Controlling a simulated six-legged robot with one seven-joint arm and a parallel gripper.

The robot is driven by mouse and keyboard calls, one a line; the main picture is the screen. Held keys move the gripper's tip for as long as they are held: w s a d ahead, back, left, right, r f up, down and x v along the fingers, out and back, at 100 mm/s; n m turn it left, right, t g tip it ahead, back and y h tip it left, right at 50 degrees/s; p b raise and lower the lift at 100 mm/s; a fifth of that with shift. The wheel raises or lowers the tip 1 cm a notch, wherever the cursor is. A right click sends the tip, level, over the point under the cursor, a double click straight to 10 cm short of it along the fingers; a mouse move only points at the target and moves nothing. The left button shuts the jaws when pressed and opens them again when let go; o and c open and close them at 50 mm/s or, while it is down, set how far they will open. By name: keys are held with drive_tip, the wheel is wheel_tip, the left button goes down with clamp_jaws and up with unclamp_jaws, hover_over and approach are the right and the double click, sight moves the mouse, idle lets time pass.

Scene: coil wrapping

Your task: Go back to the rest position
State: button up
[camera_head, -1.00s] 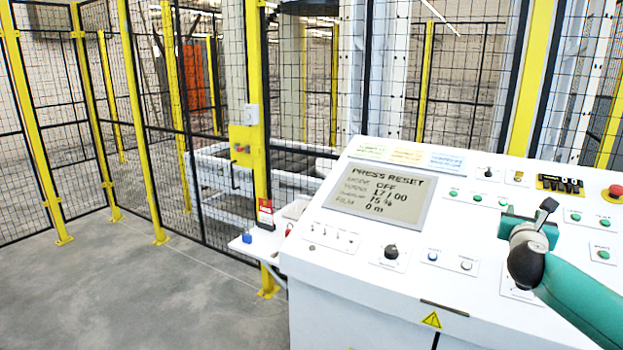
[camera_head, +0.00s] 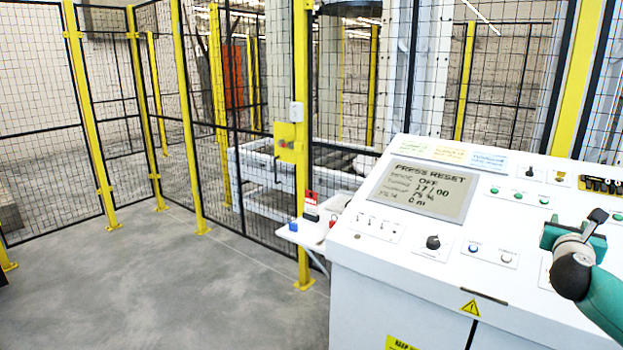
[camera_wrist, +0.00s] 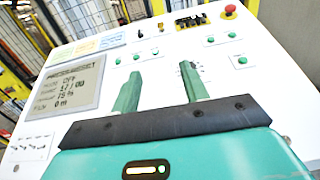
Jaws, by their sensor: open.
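My gripper (camera_wrist: 160,92) is open and empty in the wrist view, its two green fingers apart above the white control panel (camera_wrist: 240,62). In the head view my gripper (camera_head: 596,226) shows at the right edge, over the right part of the control panel (camera_head: 400,262); its fingers are hard to make out there. The panel's screen (camera_head: 424,190) reads PRESS RESET and OFF; it also shows at the left of the wrist view (camera_wrist: 68,83).
Green buttons (camera_head: 518,198), a black knob (camera_head: 433,242) and a red emergency button (camera_wrist: 229,11) sit on the panel. A yellow-posted mesh fence (camera_head: 190,120) stands behind. A small white shelf (camera_head: 305,232) juts out left of the panel. The grey floor (camera_head: 170,280) at left is clear.

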drive_tip(key=w+a+f+n+t+y, duration=0.1)
drive_tip(key=w+a+f+n+y, duration=0.3)
drive_tip(key=a, duration=0.4)
drive_tip(key=w+a+f+n+y, duration=0.2)
drive_tip(key=w+a+n, duration=0.25)
drive_tip(key=a, duration=0.35)
drive_tip(key=w+a+f+n+t+y, duration=0.1)
drive_tip(key=w+a+f+n+y, duration=0.2)
drive_tip(key=a+n, duration=0.4)
drive_tip(key=s+a+f+n+g+y, duration=0.1)
drive_tip(key=a+f+n+g+y, duration=0.1)
drive_tip(key=a+f+n, duration=0.5)
drive_tip(key=s+a+f+n+g+y, duration=0.1)
drive_tip(key=a+f+n+y, duration=0.2)
drive_tip(key=a, duration=0.8)
drive_tip(key=s+a+f+n+g+h, duration=0.15)
drive_tip(key=s+a+n+g, duration=0.35)
drive_tip(key=s+n, duration=0.5)
drive_tip(key=s+r+n+g, duration=0.1)
drive_tip(key=s+r+n, duration=0.3)
drive_tip(key=s, duration=0.8)
drive_tip(key=s+r+n+g, duration=0.1)
drive_tip(key=s+r+n, duration=0.3)
drive_tip(key=s, duration=0.8)
drive_tip(key=shift+s+d+r+n, duration=0.3)
drive_tip(key=shift+d+r+n, duration=0.05)
drive_tip(key=shift+d+r, duration=0.1)
drive_tip(key=shift+h, duration=0.25)
